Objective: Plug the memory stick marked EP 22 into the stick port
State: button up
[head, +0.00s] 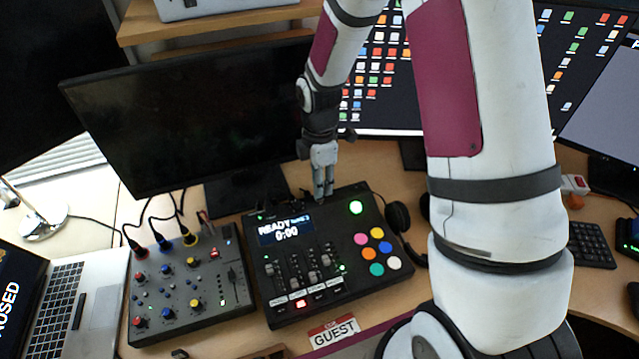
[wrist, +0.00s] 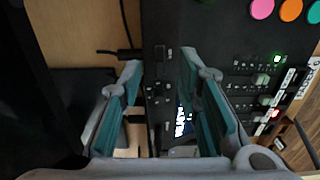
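My gripper (head: 323,194) points down at the back edge of the black console (head: 352,290) with the lit READY 0:00 display. In the wrist view my gripper (wrist: 161,72) has its two teal-padded fingers apart, with a gap between them over the console's back strip. I see nothing clearly held between them. Small dark fittings (wrist: 160,53) line that strip; I cannot tell which is the stick port or whether a stick is among them. A dark bar (head: 78,312) lies on the laptop at left. No EP 22 marking is readable.
A grey mixer (head: 207,288) with plugged cables stands left of the console. A dark monitor (head: 200,115) stands close behind. Headphones (head: 399,222) lie at the console's right. A GUEST card (head: 334,332) lies in front.

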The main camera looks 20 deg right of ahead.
notch_tip(320, 180, up, 11)
jog(key=shift+f, duration=0.2)
dwell(0.5)
jog(key=s+r+m+t, duration=0.2)
jog(key=s+r+m, duration=0.7)
jog(key=r, duration=0.4)
jog(key=s+r+m+t, duration=0.2)
jog(key=s+r+m, duration=0.2)
jog(key=s+m, duration=0.5)
jog(key=shift+s+d, duration=0.15)
jog(key=shift+s, duration=3.3)
